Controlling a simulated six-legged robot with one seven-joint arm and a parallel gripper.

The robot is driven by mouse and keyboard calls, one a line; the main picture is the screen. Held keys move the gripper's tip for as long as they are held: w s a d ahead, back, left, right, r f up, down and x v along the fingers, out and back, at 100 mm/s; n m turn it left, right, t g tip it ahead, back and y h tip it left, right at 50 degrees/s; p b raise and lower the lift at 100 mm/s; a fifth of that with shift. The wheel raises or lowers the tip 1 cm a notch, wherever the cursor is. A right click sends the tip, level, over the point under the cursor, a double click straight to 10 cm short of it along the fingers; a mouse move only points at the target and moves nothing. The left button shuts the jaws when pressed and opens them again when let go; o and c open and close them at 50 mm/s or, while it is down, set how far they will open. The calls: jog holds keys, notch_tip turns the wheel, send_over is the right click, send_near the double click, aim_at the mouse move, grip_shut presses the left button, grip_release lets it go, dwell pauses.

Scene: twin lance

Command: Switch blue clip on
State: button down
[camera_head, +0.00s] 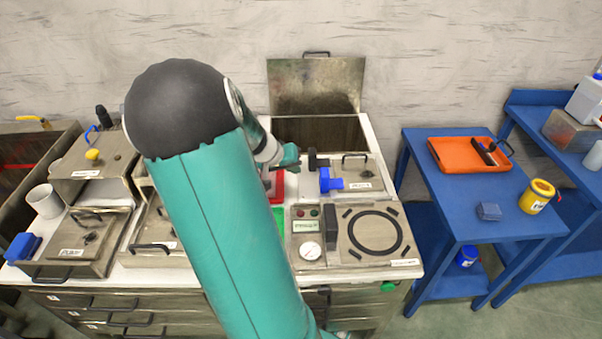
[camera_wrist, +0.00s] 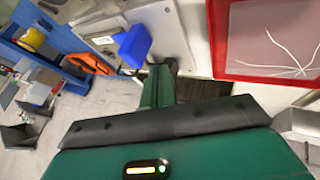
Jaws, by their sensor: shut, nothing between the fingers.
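The blue clip (camera_head: 331,180) sits on the grey metal panel to the right of my gripper in the head view. In the wrist view the blue clip (camera_wrist: 133,45) shows as a blue block on a pale panel, up and to the left of my gripper. My gripper (camera_head: 297,162) is over the counter, left of the clip and apart from it in the picture. In the wrist view my gripper (camera_wrist: 163,78) is shut and empty. My arm covers part of the counter in the head view.
A red-framed panel (camera_wrist: 265,40) lies right of my gripper in the wrist view. An open hatch with a raised lid (camera_head: 315,86) is behind. A gauge panel (camera_head: 309,235) is in front. A blue table (camera_head: 445,195) with an orange tray (camera_head: 455,164) stands right.

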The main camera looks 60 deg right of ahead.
jog(key=shift+v, duration=2.4)
jog(key=shift+w, duration=0.2)
jog(key=w+a+r+n+t+y, duration=0.2)
jog(key=w+a+r+n+t, duration=0.15)
jog(key=a, duration=0.75)
jog(key=w+a+r+n+t+y, duration=0.15)
jog(key=w+a+r, duration=0.3)
jog(key=a, duration=0.65)
jog(key=s+a+r+n+t+y, duration=0.1)
jog(key=s+a+r+n, duration=0.1)
jog(key=a, duration=0.5)
jog(key=s+a+r+n+t+y, duration=0.1)
jog(key=a+n, duration=0.3)
jog(key=a, duration=0.4)
jog(key=s+a+r+n+t+y, duration=0.1)
jog(key=s+a+r+n, duration=0.1)
jog(key=a, duration=0.5)
jog(key=shift+s+a+r+n+t, duration=0.3)
jog(key=shift+s+a+n, duration=0.1)
jog(key=shift+s, duration=0.1)
